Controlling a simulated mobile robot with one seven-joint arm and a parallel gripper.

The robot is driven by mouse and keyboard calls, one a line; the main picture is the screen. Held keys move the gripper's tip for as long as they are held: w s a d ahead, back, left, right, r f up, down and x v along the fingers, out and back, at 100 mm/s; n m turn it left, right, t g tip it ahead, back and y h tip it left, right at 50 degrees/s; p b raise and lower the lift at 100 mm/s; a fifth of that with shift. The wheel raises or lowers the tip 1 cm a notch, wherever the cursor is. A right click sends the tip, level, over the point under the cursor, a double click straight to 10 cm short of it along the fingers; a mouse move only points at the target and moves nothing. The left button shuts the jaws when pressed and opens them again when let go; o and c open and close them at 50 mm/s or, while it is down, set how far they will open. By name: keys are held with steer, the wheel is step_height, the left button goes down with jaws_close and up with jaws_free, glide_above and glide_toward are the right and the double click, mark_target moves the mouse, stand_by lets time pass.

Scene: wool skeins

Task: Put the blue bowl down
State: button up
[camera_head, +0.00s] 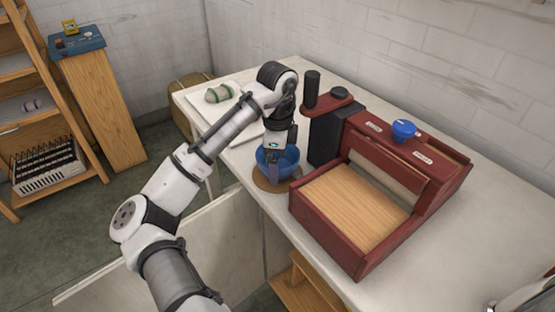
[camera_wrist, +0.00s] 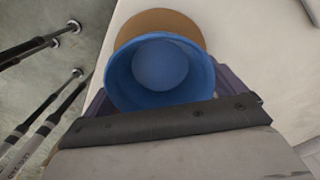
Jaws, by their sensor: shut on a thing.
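The blue bowl (camera_head: 287,160) is at the front left part of the table, over a round brown mat (camera_head: 262,184). My gripper (camera_head: 273,168) points down and is shut on the bowl's near side. In the wrist view the bowl (camera_wrist: 121,72) is open toward the camera and looks empty, with the mat (camera_wrist: 160,20) showing beyond its far rim. My gripper (camera_wrist: 160,95) shows at the bowl's near rim, its fingers mostly hidden. I cannot tell whether the bowl's base touches the mat.
A dark red machine (camera_head: 360,262) with a wooden bed and blue knob (camera_head: 404,128) stands right of the bowl. A white tray (camera_head: 240,91) with a banded skein (camera_head: 218,94) lies behind. The table (camera_head: 470,240) is bare at right; its front edge is close to the mat.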

steer(key=shift+f, duration=0.6)
steer(key=shift+f, duration=0.2)
steer(key=o, duration=0.6)
step_height(320, 180, up, 12)
steer(key=shift+r, duration=0.25)
